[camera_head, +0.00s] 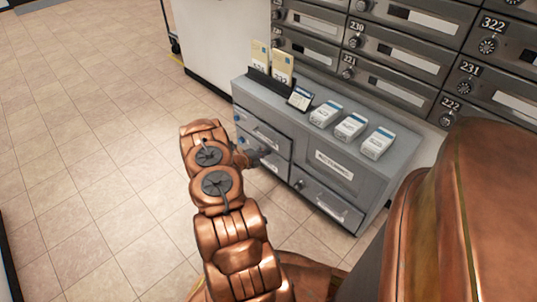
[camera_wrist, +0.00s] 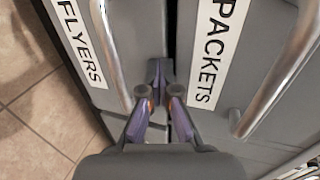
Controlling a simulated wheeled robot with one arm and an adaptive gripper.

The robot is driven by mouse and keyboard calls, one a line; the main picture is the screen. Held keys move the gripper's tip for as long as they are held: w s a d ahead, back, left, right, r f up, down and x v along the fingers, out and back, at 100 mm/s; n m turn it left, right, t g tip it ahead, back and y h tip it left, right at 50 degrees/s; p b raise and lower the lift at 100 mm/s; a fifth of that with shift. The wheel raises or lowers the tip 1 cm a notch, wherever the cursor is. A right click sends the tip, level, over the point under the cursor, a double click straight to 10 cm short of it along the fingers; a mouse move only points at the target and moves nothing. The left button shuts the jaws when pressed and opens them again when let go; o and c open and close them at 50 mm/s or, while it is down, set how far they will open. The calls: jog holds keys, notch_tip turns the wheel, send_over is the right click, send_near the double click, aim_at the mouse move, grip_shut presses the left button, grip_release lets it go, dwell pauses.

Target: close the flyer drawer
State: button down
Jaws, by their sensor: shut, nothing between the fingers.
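The flyer drawer (camera_wrist: 125,65), with its FLYERS label (camera_wrist: 80,42) and a bar handle (camera_wrist: 107,45), is at left in the wrist view. In that view the PACKETS drawer (camera_wrist: 235,95) is beside it, across a dark gap. My gripper (camera_wrist: 160,75) is shut and empty, its fingertips over the flyer drawer's edge by that gap; I cannot tell whether they touch. In the head view my gripper (camera_head: 257,156) is at the left front of the grey cabinet (camera_head: 325,160), and it partly hides the lower left front. How far the flyer drawer stands out cannot be told.
White boxes (camera_head: 350,127), a small device (camera_head: 300,98) and a holder with yellow cards (camera_head: 283,66) stand on the cabinet top. Numbered mailboxes (camera_head: 390,60) line the wall behind. The tiled floor (camera_head: 90,150) at left is clear.

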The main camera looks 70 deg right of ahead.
jog(key=shift+d, duration=0.15)
jog(key=shift+a, duration=0.35)
jog(key=f+p+v, duration=0.1)
jog(key=p+v, duration=0.2)
jog(key=v, duration=1)
jog(key=shift+w+a+p, duration=0.3)
jog(key=shift+w, duration=0.05)
